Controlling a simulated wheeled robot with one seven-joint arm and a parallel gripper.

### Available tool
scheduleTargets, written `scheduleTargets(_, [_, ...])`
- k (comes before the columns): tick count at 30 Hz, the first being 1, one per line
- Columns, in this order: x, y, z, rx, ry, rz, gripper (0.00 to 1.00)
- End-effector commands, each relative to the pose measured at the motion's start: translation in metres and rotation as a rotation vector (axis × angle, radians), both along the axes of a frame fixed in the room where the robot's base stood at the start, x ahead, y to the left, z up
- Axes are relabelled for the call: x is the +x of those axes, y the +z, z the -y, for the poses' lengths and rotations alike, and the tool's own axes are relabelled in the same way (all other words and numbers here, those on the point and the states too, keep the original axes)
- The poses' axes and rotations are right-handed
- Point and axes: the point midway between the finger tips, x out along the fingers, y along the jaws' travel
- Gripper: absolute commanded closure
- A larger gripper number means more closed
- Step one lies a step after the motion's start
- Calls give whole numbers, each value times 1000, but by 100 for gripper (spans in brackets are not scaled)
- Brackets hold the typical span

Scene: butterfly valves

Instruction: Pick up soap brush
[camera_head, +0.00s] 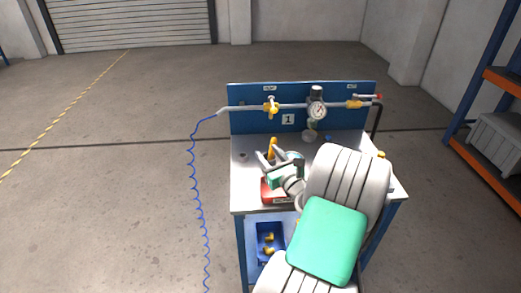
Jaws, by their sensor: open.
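My gripper (266,157) is small in the view, over the left half of the workbench, with its jaws open. An upright orange-yellow handle (273,145) shows right beside the fingertips; it may be the soap brush, but its lower end is hidden behind my gripper. I cannot tell whether the fingers touch it or stand around it. A red object (268,192) lies on the bench below my gripper, partly covered by my wrist.
The workbench (243,196) has a blue back panel (247,123) carrying a pipe with yellow valves (271,107) and a gauge (316,110). A blue bin (263,237) with yellow fittings sits below. My arm hides the bench's right front. A coiled blue hose (194,170) hangs at left.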

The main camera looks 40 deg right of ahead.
Motion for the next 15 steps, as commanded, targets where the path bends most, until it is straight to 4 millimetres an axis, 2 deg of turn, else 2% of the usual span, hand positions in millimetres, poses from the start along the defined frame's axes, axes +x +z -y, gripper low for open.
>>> scheduleTargets(2, [-7, 1, 16, 65, -46, 45, 55])
scheduleTargets(4, [-2, 3, 22, 80, -55, 57, 55])
scheduleTargets(15, [53, 8, 43, 75, -56, 52, 55])
